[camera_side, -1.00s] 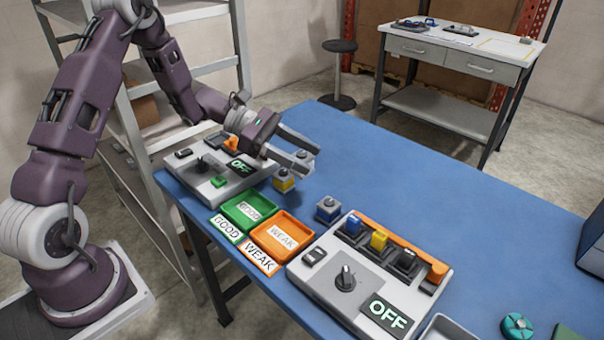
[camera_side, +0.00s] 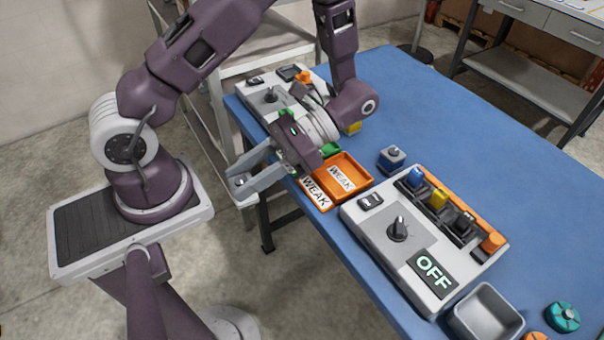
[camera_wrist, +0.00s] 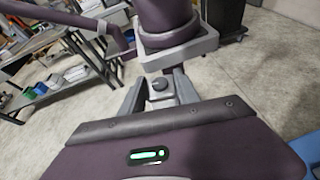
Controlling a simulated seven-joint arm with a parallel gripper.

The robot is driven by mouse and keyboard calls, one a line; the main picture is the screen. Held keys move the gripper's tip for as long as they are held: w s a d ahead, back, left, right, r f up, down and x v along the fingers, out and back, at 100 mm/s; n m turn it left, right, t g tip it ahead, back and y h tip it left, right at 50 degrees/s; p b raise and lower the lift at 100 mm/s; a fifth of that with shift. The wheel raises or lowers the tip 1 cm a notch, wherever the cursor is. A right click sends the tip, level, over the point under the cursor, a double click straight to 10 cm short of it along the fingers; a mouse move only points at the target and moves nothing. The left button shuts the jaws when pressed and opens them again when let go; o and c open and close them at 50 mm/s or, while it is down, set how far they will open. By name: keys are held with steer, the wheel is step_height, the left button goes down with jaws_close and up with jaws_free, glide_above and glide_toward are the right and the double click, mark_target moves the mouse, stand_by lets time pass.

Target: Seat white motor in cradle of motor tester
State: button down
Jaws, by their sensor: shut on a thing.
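My gripper (camera_side: 243,180) is shut on a pale grey-white block with a dark round top, which I take as the white motor (camera_wrist: 160,97). In the side view the fingers mostly hide the motor. The gripper is off the table's left edge, above the floor and close to my base. Two grey units with dials are on the table. The front unit (camera_side: 450,285) reads OFF and holds blue, yellow and black blocks in a row beside an orange bar. The back unit (camera_side: 262,102) has an orange part; my arm partly covers it. I cannot tell which is the motor tester.
A blue-sided motor (camera_side: 392,160) stands on the blue table, and a yellow one (camera_side: 353,128) is partly hidden by my arm. The orange WEAK tray (camera_side: 360,178) lies beside the front unit. A grey bin (camera_side: 484,312) is at the front. A shelf rack stands behind.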

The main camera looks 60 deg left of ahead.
steer(key=w+a+r+m+t+y, duration=0.2)
steer(key=w+a+m+t+y, duration=0.2)
steer(key=a+m+t+y, duration=0.5)
steer(key=w+a+r+m+t+y, duration=0.1)
steer(key=w+r+m+t, duration=0.2)
steer(key=w+m+t, duration=0.55)
steer(key=w+a+r+m+t, duration=0.2)
steer(key=w+r+m+t, duration=0.3)
steer(key=w, duration=0.6)
steer(key=a+n+g+y, duration=0.2)
steer(key=a+n+g, duration=0.7)
steer(key=a+g, duration=0.55)
steer(key=shift+w+a+f+n+h, duration=0.35)
steer(key=shift+w+a+f, duration=0.6)
steer(key=shift+a+f, duration=0.6)
steer(key=shift+w+a+f+n+h, duration=0.1)
steer(key=shift+w+a+f+n, duration=0.3)
steer(key=shift+w+a+f, duration=1.05)
steer(key=shift+w+a+f+n+h, duration=0.35)
steer(key=shift+a+f, duration=0.55)
steer(key=shift+f, duration=1.3)
